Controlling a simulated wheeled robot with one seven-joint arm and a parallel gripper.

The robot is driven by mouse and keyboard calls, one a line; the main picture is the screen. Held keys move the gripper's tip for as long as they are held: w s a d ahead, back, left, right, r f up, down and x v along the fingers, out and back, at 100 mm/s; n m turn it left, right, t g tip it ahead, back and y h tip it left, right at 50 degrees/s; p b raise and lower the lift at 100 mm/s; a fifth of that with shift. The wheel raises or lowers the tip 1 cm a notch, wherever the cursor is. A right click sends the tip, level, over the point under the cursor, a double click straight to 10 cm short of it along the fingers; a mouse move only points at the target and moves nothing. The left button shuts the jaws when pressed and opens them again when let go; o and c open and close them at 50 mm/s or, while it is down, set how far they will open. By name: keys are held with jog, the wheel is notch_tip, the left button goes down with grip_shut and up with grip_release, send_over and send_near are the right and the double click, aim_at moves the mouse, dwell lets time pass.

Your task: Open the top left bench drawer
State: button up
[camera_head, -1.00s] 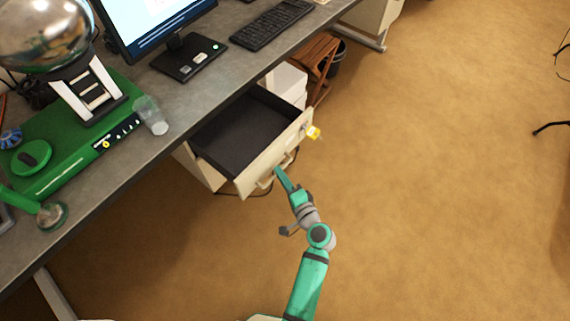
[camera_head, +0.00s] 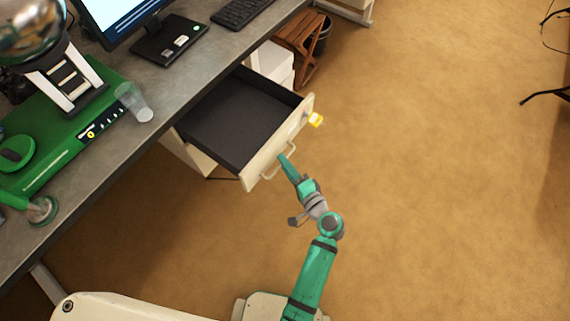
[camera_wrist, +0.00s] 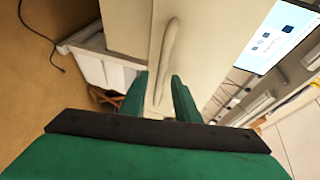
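The top bench drawer (camera_head: 250,172) is pulled out from under the bench, its dark, empty-looking inside showing in the head view. Its pale front carries a bar handle (camera_head: 278,163), which also shows in the wrist view (camera_wrist: 168,45). My gripper (camera_head: 284,160) is at the handle in front of the drawer. In the wrist view its two green fingers (camera_wrist: 160,85) stand apart, with the lower end of the handle in the gap between them. A clear space shows beside the handle, so the fingers do not look closed on it. Contact cannot be made out.
A yellow tag (camera_head: 316,120) hangs at the drawer front. The grey bench top (camera_head: 185,95) holds a monitor, a keyboard, a clear cup (camera_head: 134,102) and a green device. A wooden stool-like item (camera_head: 300,45) stands beyond the drawer. Open brown floor (camera_head: 430,170) lies to the right.

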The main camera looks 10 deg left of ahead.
jog(key=v, duration=1.1)
jog(key=shift+a+f, duration=0.1)
dwell(0.5)
jog(key=s+d+f+n+h, duration=0.1)
jog(key=s+d+f+h, duration=0.1)
jog(key=s+f+h, duration=0.3)
jog(key=s+d+f+h, duration=0.1)
jog(key=s+f+h, duration=0.15)
jog(key=s, duration=0.45)
jog(key=s+a+r+n+t+h, duration=0.1)
jog(key=s+r+n, duration=0.3)
jog(key=r, duration=0.4)
jog(key=s+a+r+n+t+h, duration=0.1)
jog(key=s+r+n+t+h, duration=0.1)
jog(key=s+r, duration=0.3)
notch_tip(320, 180, up, 4)
jog(key=shift+s+a+f+n+t, duration=0.1)
jog(key=shift+s+a+n+t, duration=0.25)
jog(key=shift+n, duration=0.55)
